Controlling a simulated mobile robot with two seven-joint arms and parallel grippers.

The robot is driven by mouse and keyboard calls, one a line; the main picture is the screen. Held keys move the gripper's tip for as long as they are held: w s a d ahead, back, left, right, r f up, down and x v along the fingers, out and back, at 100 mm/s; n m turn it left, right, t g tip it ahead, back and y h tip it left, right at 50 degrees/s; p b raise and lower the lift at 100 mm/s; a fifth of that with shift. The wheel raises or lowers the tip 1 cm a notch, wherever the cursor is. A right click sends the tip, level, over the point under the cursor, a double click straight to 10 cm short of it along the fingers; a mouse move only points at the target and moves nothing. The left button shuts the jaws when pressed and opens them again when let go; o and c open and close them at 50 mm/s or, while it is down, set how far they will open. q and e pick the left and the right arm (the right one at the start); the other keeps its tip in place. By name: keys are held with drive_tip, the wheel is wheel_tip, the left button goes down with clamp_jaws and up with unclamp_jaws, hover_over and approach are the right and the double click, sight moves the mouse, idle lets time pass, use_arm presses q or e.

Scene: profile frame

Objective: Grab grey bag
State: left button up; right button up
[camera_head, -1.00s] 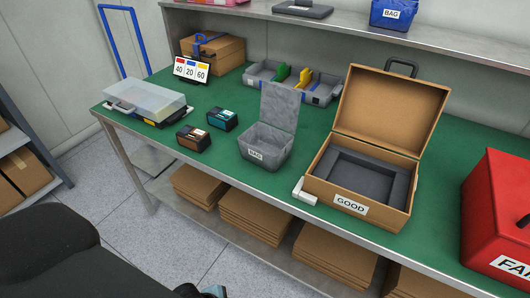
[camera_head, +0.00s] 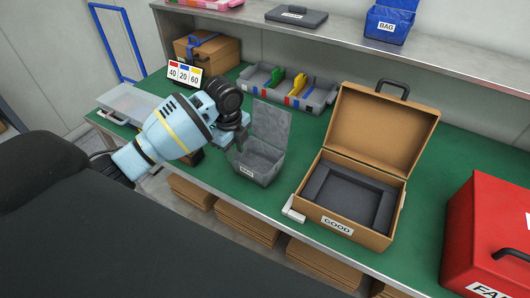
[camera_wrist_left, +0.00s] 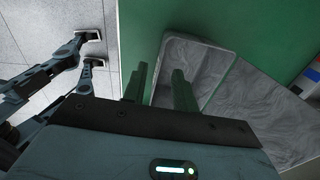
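The grey bag (camera_head: 262,160) is an open, box-like bag with its lid flap standing up behind it and a "BAG" label on its front. It sits on the green tabletop. My left gripper (camera_head: 240,142) is at the bag's left side, close to its rim. In the left wrist view my left gripper (camera_wrist_left: 159,86) shows two separate fingers with a gap between them. One finger is over the green surface outside the bag (camera_wrist_left: 205,60), the other over the bag's near edge. Whether they touch it I cannot tell.
An open brown case (camera_head: 345,232) labelled "GOOD" stands right of the bag, and a red box (camera_head: 490,225) further right. A grey divided tray (camera_head: 310,95) lies behind. A blue bag (camera_head: 388,25) is on the shelf.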

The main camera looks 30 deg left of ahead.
sight(239, 169)
use_arm(q)
drive_tip(key=shift+w+a+r, duration=0.1)
drive_tip(key=shift+w+r, duration=0.05)
drive_tip(key=shift+w, duration=0.2)
drive_tip(key=shift+f, duration=3.85)
use_arm(e)
drive_tip(key=shift+s+a, duration=0.1)
drive_tip(key=shift+s, duration=0.2)
use_arm(q)
clamp_jaws()
